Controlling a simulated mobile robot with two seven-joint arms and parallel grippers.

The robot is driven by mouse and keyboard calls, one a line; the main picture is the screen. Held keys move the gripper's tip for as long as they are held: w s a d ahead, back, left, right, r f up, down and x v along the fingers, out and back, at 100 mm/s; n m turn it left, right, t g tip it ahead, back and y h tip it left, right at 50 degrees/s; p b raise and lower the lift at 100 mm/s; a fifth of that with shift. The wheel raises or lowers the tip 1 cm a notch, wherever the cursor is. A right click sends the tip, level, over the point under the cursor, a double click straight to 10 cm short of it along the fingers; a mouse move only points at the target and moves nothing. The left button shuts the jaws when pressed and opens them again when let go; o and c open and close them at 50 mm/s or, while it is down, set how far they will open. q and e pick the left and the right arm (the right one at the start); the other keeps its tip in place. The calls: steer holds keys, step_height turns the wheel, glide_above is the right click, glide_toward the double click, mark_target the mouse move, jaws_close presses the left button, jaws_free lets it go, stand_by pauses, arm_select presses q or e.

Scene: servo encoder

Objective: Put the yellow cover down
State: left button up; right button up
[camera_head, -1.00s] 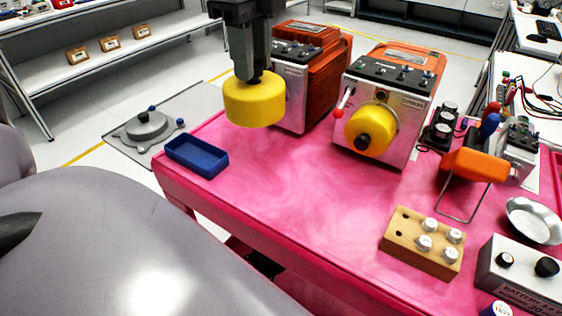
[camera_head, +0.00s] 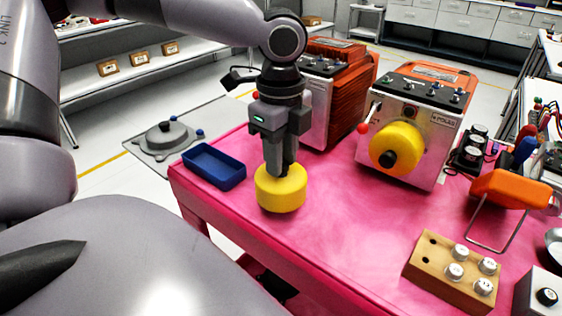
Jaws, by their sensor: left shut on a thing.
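The yellow cover (camera_head: 281,192) is a short round cylinder near the left front part of the pink table (camera_head: 330,215). My left gripper (camera_head: 281,166) points down from above and is shut on the top of the cover. The cover is at or just above the table top; I cannot tell whether it touches. A second yellow cover (camera_head: 408,140) sits on the front of the right-hand orange and silver motor unit (camera_head: 425,115). My right gripper is not in view.
A blue tray (camera_head: 214,168) lies just left of the held cover. Another orange motor unit (camera_head: 340,85) stands behind it. A wooden block (camera_head: 455,272) with white-topped pegs and an orange-handled tool (camera_head: 508,190) lie to the right. The table between the cover and the block is clear.

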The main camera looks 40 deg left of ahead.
arm_select(q)
step_height(320, 180, down, 4)
steer(key=shift+r+b, duration=0.1)
steer(key=shift+b, duration=0.3)
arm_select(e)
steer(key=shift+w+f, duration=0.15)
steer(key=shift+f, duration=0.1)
arm_select(q)
steer(key=o, duration=1)
step_height(320, 180, up, 11)
steer(key=p, duration=0.2)
steer(key=shift+p, duration=0.35)
steer(key=shift+r, duration=0.5)
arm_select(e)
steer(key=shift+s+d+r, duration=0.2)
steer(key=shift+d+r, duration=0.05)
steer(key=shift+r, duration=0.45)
